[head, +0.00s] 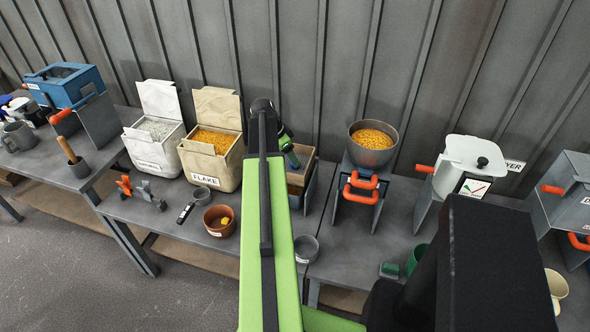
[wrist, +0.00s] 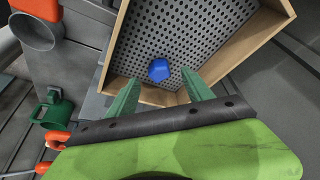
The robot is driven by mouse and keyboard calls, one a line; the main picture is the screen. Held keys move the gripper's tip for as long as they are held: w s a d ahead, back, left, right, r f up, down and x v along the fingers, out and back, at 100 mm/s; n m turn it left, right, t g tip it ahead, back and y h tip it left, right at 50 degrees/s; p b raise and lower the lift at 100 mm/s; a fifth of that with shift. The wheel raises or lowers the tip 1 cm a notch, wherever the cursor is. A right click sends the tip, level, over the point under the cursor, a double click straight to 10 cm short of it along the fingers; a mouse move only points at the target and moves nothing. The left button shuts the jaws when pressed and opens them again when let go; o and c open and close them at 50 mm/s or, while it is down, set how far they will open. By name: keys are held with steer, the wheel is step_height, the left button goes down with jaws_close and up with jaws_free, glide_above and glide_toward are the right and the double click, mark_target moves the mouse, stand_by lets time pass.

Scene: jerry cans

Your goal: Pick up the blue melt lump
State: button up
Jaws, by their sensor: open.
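The blue melt lump (wrist: 159,70) lies on a perforated grey plate inside a wooden-framed tray (wrist: 243,54), seen in the wrist view. My gripper (wrist: 158,85) is open, with its two green fingers apart. In that picture the fingertips reach over the near wooden edge, and the lump shows just beyond them, between their lines. I see no contact between the fingers and the lump; the height gap is hard to judge. In the head view the wooden tray (head: 300,176) is mostly hidden behind my arm, and the lump is not visible there.
Left of the tray stand a bin marked FLAKE (head: 212,160) and a brown bowl (head: 219,221). To the right, a hopper of orange pellets (head: 373,142) has orange handles. A green mug (wrist: 55,110) stands on the bench. The tray's wooden walls rise around the plate.

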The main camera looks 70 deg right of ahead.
steer(key=b+x, duration=0.1)
steer(key=x, duration=0.2)
steer(key=shift+f+b, duration=0.15)
steer(key=shift+b, duration=0.2)
jaws_close()
steer(key=shift+r+p, duration=0.8)
step_height(320, 180, up, 4)
steer(key=p, duration=0.4)
steer(key=s+a+r+p, duration=0.5)
steer(key=s+a, duration=0.2)
steer(key=s, duration=0.2)
steer(key=shift+a+r+p, duration=0.35)
steer(key=shift+r+p, duration=0.05)
